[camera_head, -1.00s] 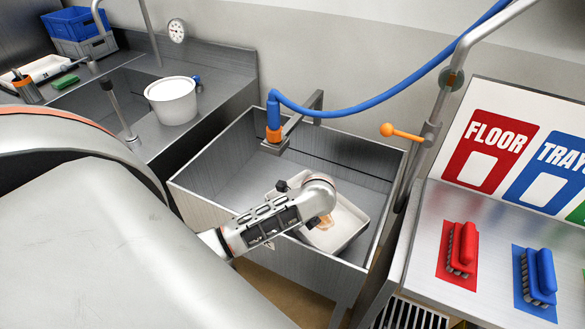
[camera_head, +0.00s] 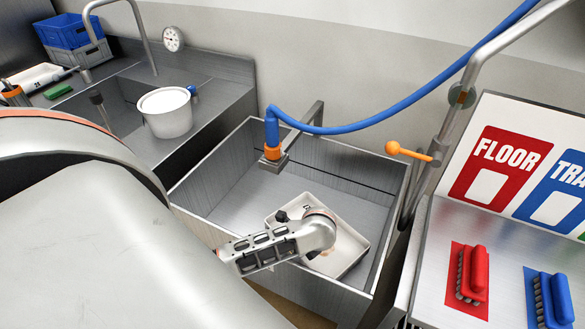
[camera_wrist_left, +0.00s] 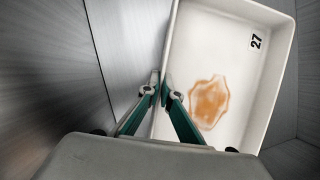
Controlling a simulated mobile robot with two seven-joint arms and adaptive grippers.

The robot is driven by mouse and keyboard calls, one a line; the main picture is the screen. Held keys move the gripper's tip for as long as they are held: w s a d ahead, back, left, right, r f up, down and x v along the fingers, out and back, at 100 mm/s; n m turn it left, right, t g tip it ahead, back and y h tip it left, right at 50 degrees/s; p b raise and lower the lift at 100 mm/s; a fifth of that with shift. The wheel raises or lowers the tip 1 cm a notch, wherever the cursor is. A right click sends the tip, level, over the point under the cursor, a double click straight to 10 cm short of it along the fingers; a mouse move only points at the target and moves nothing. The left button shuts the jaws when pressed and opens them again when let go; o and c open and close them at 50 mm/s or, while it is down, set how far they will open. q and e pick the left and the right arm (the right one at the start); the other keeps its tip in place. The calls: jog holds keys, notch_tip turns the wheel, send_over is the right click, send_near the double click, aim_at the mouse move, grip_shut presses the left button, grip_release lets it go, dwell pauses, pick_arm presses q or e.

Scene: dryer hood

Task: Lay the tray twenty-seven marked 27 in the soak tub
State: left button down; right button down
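The tray twenty-seven (camera_head: 347,258) is a white, shallow rectangular tray inside the metal soak tub (camera_head: 322,288). In the left wrist view the tray (camera_wrist_left: 215,45) shows a black "27" near one corner and an orange-brown stain on its floor. My left gripper (camera_wrist_left: 161,88) is closed on the tray's side wall, one finger inside and one outside. In the head view my left arm reaches over the tub's front left wall and hides the fingers and part of the tray. I cannot tell whether the tray touches the tub floor. My right gripper is not in view.
A blue hose (camera_head: 400,110) with an orange-collared nozzle (camera_head: 272,140) hangs over the tub's back. An orange-knobbed lever (camera_head: 407,151) is at its right. A white pot (camera_head: 167,114) stands on the left counter. Red (camera_head: 473,272) and blue (camera_head: 551,297) brushes lie on the right bench.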

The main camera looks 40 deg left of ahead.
pick_arm(q)
jog(key=shift+f, duration=0.4)
jog(key=shift+f, duration=0.15)
jog(key=c, duration=2.3)
grip_release()
jog(key=shift+r, duration=0.35)
jog(key=shift+v, duration=6.25)
